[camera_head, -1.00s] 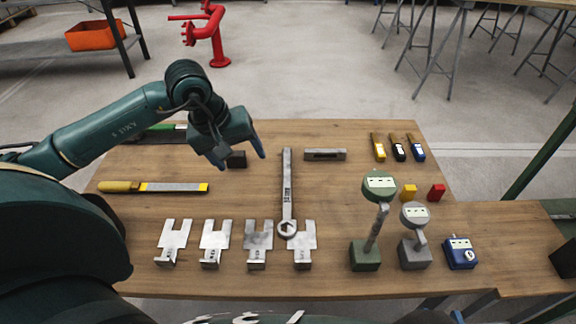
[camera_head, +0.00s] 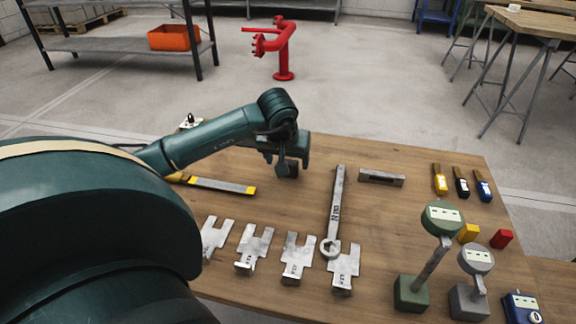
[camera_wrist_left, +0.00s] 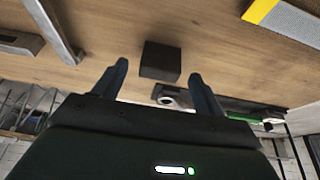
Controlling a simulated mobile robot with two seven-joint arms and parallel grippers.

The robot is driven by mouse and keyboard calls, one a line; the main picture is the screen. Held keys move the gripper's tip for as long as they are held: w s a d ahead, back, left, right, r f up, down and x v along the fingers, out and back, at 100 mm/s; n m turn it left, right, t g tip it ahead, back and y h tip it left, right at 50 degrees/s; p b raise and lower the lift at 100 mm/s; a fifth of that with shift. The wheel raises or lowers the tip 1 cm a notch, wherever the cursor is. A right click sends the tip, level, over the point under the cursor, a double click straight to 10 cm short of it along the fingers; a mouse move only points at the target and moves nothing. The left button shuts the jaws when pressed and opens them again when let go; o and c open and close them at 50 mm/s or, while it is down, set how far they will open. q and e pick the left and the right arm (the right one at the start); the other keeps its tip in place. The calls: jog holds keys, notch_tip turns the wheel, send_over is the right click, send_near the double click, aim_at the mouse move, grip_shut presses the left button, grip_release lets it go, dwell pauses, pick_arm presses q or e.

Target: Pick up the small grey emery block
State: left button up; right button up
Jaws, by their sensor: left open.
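The small grey emery block (camera_wrist_left: 160,62) is dark and box-shaped, on the wooden bench top. In the left wrist view it lies just beyond and partly between the two fingertips of my open left gripper (camera_wrist_left: 158,73), with bare wood visible on both sides. In the head view the block (camera_head: 292,171) is partly hidden by my left gripper (camera_head: 291,164), which points down over it from behind. I cannot tell whether a finger touches it. My right gripper is not in view.
A large wrench (camera_head: 336,208) and a grey slotted bar (camera_head: 382,178) lie to the right. Dial gauges (camera_head: 443,218) stand at right. Bare wood surrounds the block.

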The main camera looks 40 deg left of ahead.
pick_arm(q)
jog(key=shift+x, duration=1.25)
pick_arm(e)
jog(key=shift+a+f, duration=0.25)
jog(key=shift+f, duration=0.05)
pick_arm(q)
jog(key=c, duration=1.1)
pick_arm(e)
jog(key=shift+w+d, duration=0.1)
pick_arm(q)
jog(key=shift+r, duration=0.1)
